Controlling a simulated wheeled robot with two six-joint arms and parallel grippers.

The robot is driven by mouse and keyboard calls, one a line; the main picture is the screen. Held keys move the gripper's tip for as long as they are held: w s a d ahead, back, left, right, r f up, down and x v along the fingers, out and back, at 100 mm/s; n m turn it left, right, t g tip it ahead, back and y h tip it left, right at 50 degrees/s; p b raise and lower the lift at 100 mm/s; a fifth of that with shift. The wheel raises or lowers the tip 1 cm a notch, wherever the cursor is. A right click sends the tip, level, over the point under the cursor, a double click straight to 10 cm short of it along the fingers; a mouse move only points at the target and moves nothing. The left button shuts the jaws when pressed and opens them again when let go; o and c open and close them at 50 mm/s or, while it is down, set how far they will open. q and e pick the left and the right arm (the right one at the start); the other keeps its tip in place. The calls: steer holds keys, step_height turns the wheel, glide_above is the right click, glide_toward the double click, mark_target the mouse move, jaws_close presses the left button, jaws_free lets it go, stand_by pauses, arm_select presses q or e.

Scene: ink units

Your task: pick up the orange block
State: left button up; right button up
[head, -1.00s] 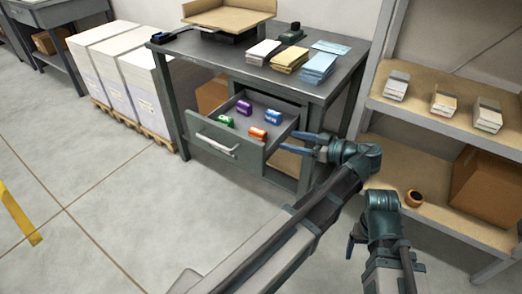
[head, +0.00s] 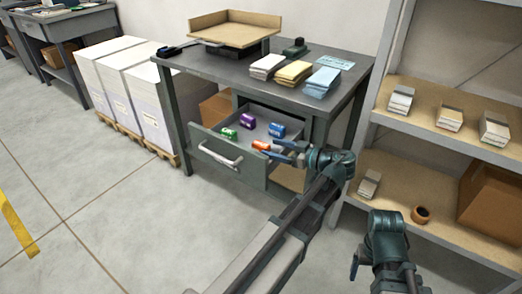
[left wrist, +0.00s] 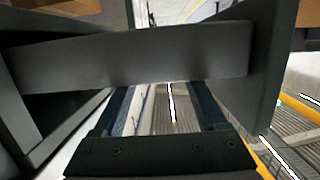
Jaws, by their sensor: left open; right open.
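The orange block (head: 261,146) lies in the open drawer (head: 240,166) of the desk, near its front right part. A green block (head: 228,134), a purple block (head: 246,120) and a blue block (head: 276,130) lie in the same drawer. My left gripper (head: 277,151) is open at the drawer's right side, its fingertips just right of the orange block. In the left wrist view its fingers (left wrist: 165,108) point at a dark grey panel, and no block is visible there. My right gripper (head: 354,267) is open and low, away from the drawer, mostly hidden by its wrist.
The desk top (head: 217,65) above the drawer holds paper stacks (head: 294,72) and a tray (head: 235,30). A shelf (head: 440,192) with a tape roll (head: 421,214) and a cardboard box (head: 491,196) stands at right. Floor in front of the drawer is clear.

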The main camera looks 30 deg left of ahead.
mark_target(268, 147)
arm_select(q)
steer(key=shift+b+x, duration=0.55)
steer(key=shift+x, duration=2.2)
jaws_close()
